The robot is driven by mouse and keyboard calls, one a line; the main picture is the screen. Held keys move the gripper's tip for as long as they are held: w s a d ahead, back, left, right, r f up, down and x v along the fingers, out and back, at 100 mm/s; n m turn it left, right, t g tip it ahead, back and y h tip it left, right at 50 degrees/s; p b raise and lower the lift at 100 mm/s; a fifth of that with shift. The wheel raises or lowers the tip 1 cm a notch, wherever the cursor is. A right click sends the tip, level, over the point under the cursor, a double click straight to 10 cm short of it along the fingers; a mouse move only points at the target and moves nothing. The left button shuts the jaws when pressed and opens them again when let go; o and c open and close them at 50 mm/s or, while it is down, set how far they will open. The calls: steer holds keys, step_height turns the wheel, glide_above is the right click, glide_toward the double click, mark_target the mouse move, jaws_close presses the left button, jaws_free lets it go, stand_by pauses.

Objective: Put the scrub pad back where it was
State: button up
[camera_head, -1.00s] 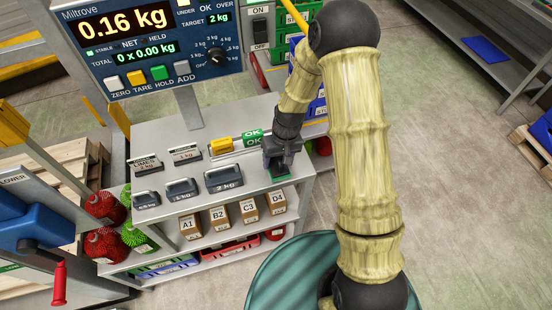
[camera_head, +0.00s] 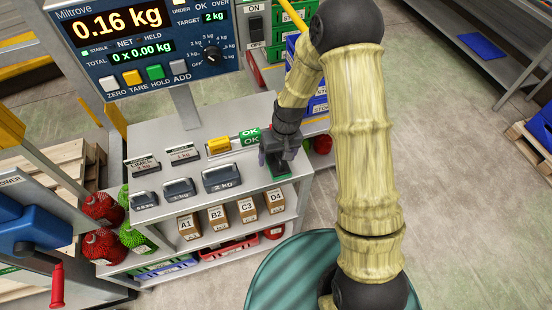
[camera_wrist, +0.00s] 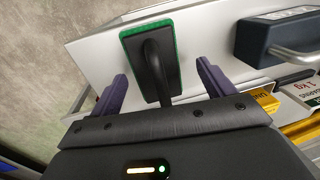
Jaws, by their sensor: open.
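The scrub pad, a black block with a handle and a green pad edge, lies on the grey bench top near its right end. It fills the middle of the wrist view (camera_wrist: 151,62), and its green edge shows below my gripper in the head view (camera_head: 277,177). My gripper (camera_head: 275,157) is right above it. In the wrist view its purple fingers (camera_wrist: 162,80) stand open, one on each side of the pad's black handle. I see gaps between fingers and handle. In the head view the gripper hides most of the pad.
Dark weights, such as the 2 kg block (camera_head: 222,178), stand left of my gripper. The yellow and green OK marker (camera_head: 219,145) is close on its left. Labelled boxes (camera_head: 217,217) fill the shelf below. A scale display (camera_head: 150,45) rises behind.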

step_height(320, 180, up, 11)
steer(key=d+b, duration=0.1)
steer(key=shift+d+f+b, duration=0.15)
steer(key=shift+d+b, duration=0.2)
steer(key=shift+w, duration=0.1)
steer(key=s+d+r+m+t+h, duration=0.1)
steer(key=s+d+r+m+t, duration=0.2)
steer(key=s+d, duration=0.8)
step_height(320, 180, up, 2)
steer(key=shift+s+r+h, duration=0.2)
steer(key=shift+s+h, duration=0.2)
steer(key=shift+s, duration=0.45)
steer(key=shift+w, duration=0.1)
